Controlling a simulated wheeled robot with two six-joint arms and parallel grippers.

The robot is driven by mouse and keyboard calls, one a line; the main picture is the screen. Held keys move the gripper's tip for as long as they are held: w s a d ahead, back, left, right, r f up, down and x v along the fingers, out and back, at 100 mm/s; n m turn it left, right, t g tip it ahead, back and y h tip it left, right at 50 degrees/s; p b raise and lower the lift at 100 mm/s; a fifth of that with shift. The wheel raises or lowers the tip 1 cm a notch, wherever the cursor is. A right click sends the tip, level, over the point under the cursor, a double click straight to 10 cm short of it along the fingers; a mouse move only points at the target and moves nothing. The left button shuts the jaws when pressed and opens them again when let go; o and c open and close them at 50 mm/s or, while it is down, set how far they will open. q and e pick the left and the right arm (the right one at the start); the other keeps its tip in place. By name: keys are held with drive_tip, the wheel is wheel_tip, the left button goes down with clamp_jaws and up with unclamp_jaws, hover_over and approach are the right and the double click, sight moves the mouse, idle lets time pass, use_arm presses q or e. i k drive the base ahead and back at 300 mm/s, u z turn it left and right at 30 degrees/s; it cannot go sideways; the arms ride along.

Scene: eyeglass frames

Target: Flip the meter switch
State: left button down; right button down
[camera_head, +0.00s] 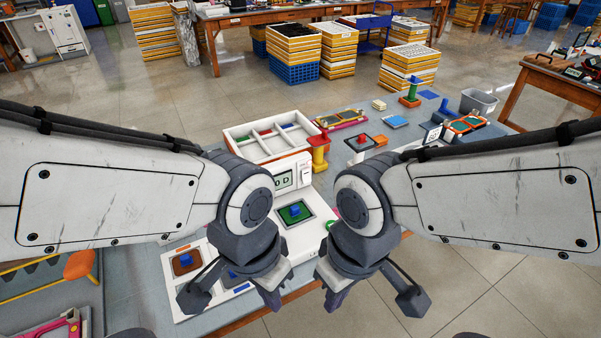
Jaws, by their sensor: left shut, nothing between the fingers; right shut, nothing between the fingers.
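My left gripper (271,298) points down near the table's front edge, in front of the meter, shut and empty. My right gripper (333,299) hangs just right of it, also shut and empty. Neither gripper touches the switch.
A white tray (232,136) with red, green and blue pieces stands behind the display. A blue block (295,210) sits on a green pad in front. A yellow-and-red post (319,155) stands close right of the switch. A grey bin (478,102) is at the far right.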

sight(306, 178)
drive_tip(key=u, duration=1.75)
drive_tip(key=k, duration=1)
drive_tip(key=z, duration=1.35)
drive_tip(key=i, duration=0.5)
